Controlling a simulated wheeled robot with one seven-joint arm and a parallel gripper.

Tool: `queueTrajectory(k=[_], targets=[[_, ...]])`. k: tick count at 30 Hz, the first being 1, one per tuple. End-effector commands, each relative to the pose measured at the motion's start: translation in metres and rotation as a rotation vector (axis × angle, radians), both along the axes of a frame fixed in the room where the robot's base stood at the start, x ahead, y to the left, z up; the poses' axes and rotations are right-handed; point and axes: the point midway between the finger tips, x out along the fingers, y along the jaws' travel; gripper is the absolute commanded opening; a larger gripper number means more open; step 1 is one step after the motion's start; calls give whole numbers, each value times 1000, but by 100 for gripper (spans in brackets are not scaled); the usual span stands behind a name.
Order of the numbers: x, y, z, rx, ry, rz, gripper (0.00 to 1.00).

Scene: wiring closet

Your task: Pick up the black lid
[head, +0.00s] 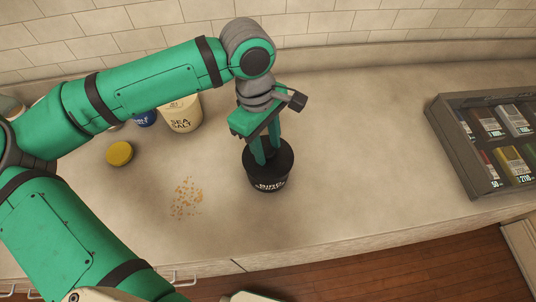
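A round black container (268,181) with pale lettering on its front stands upright on the counter, right of centre. Its dark round top (283,157) looks like the black lid; I cannot see a clear seam between it and the body. My gripper (265,158) points down with its green fingers at this top. The fingers hide part of the top. I cannot tell whether they touch or grip it, or how far apart the tips are.
A pale "SEA SALT" container (181,115) and a blue one (146,118) stand behind my arm. A yellow lid-like disc (119,153) and scattered crumbs (187,198) lie leftward. A dark compartmented case (457,150) sits far right. Counter between the black container and case is clear.

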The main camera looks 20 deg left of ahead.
Motion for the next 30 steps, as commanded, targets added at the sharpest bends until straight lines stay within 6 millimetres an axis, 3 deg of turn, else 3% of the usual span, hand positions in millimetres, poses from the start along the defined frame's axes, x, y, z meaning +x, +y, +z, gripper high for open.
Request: queueTrajectory(k=[1, 4, 14, 19, 23, 30], targets=[[0, 0, 0, 0, 0, 0, 24], [0, 0, 0, 0, 0, 0, 3], [0, 0, 2, 1, 0, 0, 2], [1, 1, 12, 2, -2, 1, 2], [1, 0, 30, 2, -3, 0, 2], [-33, 19, 75, 2, -2, 4, 2]])
